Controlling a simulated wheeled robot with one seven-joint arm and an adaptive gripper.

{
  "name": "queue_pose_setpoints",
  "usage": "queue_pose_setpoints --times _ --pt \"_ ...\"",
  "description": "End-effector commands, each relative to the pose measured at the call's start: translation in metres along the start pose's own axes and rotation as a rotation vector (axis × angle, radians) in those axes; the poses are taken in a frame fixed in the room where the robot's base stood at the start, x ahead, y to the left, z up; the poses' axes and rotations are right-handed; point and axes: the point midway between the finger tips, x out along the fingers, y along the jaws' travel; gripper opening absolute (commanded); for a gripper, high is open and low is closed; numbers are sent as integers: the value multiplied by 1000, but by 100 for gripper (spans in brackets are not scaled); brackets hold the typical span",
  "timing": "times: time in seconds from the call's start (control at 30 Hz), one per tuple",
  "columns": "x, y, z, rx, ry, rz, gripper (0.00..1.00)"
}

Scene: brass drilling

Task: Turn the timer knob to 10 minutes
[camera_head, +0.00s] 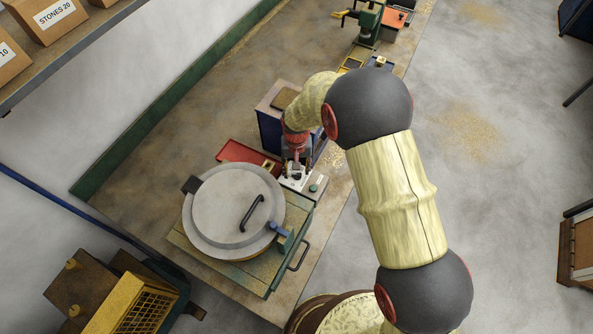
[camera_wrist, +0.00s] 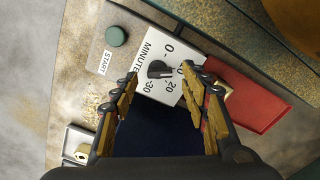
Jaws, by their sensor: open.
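The timer knob (camera_wrist: 158,69) is small and dark, on a white dial plate (camera_wrist: 147,56) marked MINUTES with 0, 20 and 30 legible. The mark between 0 and 20 is partly covered by a finger. The knob's narrow end seems to point right in the wrist view, but its exact setting is hard to tell. My gripper (camera_wrist: 158,76) is open, with one fingertip on each side of the knob; contact cannot be told. In the head view my gripper (camera_head: 297,166) is over the control box (camera_head: 293,182), and the knob is hard to make out.
A green START button (camera_wrist: 116,36) is beside the dial. A red tray (camera_wrist: 252,98) lies to the right in the wrist view. A large round lidded drum (camera_head: 222,204) stands on the bench close to the control box. A blue box (camera_head: 270,130) stands behind.

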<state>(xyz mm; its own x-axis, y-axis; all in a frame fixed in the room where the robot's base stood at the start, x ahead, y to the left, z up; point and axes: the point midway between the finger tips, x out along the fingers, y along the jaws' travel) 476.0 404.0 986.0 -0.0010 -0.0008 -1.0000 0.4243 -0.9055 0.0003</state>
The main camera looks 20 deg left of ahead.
Motion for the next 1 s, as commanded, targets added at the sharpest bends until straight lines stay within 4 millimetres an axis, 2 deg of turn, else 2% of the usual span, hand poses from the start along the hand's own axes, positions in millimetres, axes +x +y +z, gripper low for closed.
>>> queue_pose_setpoints --times 0.03,0.3,0.5,0.7,1.0 --pt "-12 0 -2 0 5 -1 45" --pt "-66 0 -1 0 4 -1 45" --pt "-93 0 -1 0 2 -1 45" --pt "-102 0 0 0 0 0 45" --pt "-102 0 0 0 0 0 45"
